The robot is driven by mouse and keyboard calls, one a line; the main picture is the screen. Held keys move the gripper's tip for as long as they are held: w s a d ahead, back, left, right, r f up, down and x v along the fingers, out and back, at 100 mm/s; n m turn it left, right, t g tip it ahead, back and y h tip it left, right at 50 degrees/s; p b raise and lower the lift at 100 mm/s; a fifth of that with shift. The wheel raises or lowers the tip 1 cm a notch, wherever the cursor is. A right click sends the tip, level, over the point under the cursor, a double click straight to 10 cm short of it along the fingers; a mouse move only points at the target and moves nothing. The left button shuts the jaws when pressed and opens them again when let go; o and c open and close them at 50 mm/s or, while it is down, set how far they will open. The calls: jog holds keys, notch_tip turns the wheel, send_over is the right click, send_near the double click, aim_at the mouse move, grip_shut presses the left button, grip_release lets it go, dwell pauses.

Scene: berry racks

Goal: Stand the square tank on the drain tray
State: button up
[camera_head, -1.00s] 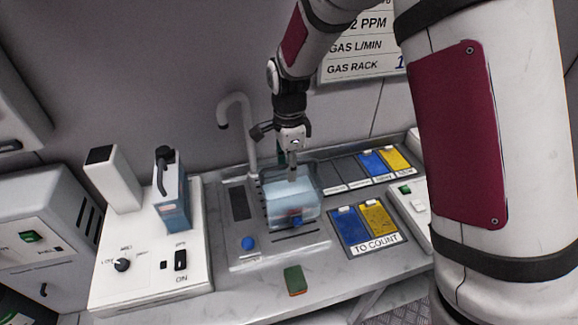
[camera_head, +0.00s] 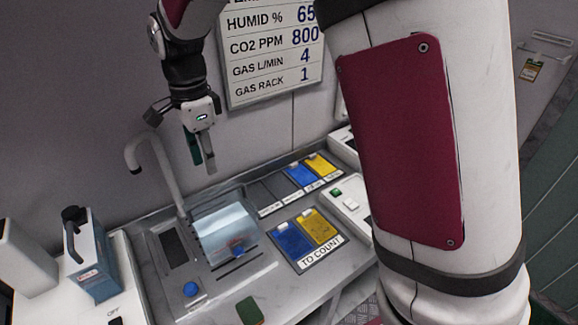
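The square tank (camera_head: 225,228) is a clear, pale blue box with a blue knob (camera_head: 237,250) low on its front. It stands upright on the grey drain tray (camera_head: 178,271), whose slots show in front of the tank. My gripper (camera_head: 204,168) hangs above and behind the tank, apart from it, with its two fingers pointing down. The fingers look parted with nothing between them. The tank's back foot and its far side are hidden.
A blue handled container (camera_head: 91,262) stands at the left on a white device. A curved grey pipe (camera_head: 160,165) rises behind the tray. Blue and yellow cards lie on the TO COUNT panel (camera_head: 318,256) at the right. A green block (camera_head: 249,311) lies in front.

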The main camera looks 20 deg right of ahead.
jog(key=s+d+r+n+t, duration=0.3)
jog(key=s+d+r+n, duration=0.4)
jog(key=s+d+r, duration=0.4)
jog(key=s+d+n+t, duration=0.1)
jog(key=s+n, duration=0.3)
jog(key=s, duration=0.3)
jog(key=s+d+f+n+t, duration=0.1)
jog(key=s+d+n, duration=0.1)
jog(key=s+n, duration=0.2)
jog(key=s, duration=0.3)
jog(key=shift+d+n, duration=0.25)
jog(key=shift+n, duration=0.05)
jog(key=shift+w, duration=0.1)
